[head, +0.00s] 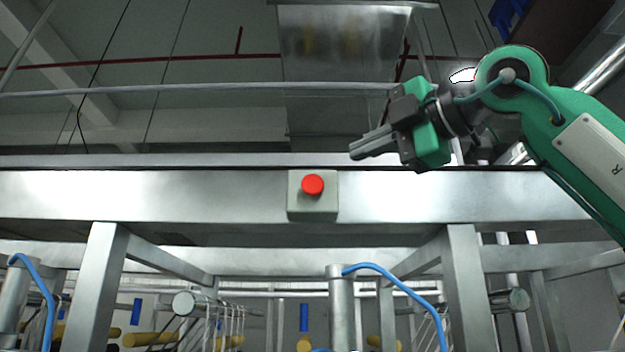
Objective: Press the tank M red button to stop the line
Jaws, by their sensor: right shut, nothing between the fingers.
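The red button (312,185) is a round cap on a small grey box (313,208). The box is fixed to the front of a metal beam near the middle of the head view. No tank label can be read on it. My right gripper (354,150) is shut and empty, its fingers pointing left. In the picture it is above and to the right of the button, apart from it. My left gripper is out of view.
The long metal beam (150,195) runs across the whole view. Metal legs (95,290) and blue hoses (400,285) are below it. A metal duct (340,50) is above. The beam front left of the button box is clear.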

